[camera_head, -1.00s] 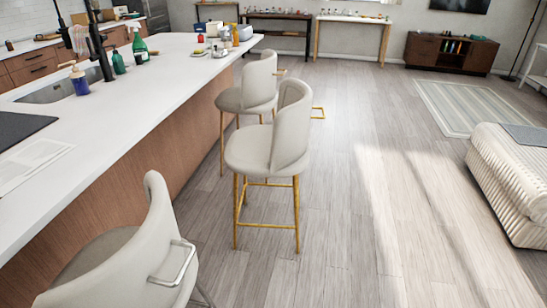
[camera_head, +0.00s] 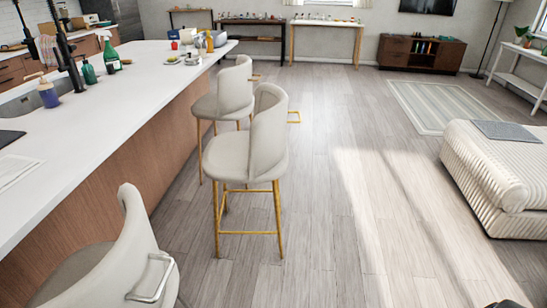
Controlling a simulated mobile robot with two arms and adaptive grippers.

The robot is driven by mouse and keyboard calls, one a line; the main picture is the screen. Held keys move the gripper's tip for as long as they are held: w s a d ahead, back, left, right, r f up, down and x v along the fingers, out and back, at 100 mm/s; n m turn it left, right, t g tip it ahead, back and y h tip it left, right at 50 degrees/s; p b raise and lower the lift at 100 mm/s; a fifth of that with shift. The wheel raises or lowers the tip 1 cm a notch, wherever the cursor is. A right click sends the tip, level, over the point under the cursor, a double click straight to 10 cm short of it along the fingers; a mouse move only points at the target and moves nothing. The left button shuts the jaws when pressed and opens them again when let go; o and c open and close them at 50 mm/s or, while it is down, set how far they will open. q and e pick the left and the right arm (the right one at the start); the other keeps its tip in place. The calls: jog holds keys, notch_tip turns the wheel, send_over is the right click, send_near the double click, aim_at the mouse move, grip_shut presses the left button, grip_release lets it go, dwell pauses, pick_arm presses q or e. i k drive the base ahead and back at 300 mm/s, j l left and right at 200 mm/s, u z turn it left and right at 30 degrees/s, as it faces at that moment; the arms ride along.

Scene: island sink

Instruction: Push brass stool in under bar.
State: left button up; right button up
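The brass stool (camera_head: 248,170) has a cream seat and curved back on gold legs with a gold footrest. It stands on the floor in the middle of the view, apart from the bar (camera_head: 130,90), its seat outside the counter's edge. The bar has a white top and a brown wood side. A similar cream stool (camera_head: 225,98) stands behind it, closer to the bar. A dark piece, which looks like part of my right gripper (camera_head: 505,303), just shows at the bottom right edge, far from the stool. Its fingers cannot be made out. My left gripper is out of view.
A cream stool with a silver handle (camera_head: 115,255) stands near left beside the bar. A ribbed cream sofa (camera_head: 490,180) is at right, a striped rug (camera_head: 440,105) beyond it. The wood floor (camera_head: 345,200) between stools and sofa is clear.

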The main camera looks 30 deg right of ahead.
aim_at(260, 155)
jog(key=i+l, duration=0.15)
jog(key=l, duration=0.3)
jog(key=i+l+u, duration=0.1)
jog(key=l, duration=0.35)
jog(key=i+l, duration=0.2)
jog(key=l, duration=0.25)
jog(key=i+l+u, duration=0.15)
jog(key=l, duration=0.3)
jog(key=i+l, duration=0.1)
jog(key=l, duration=0.4)
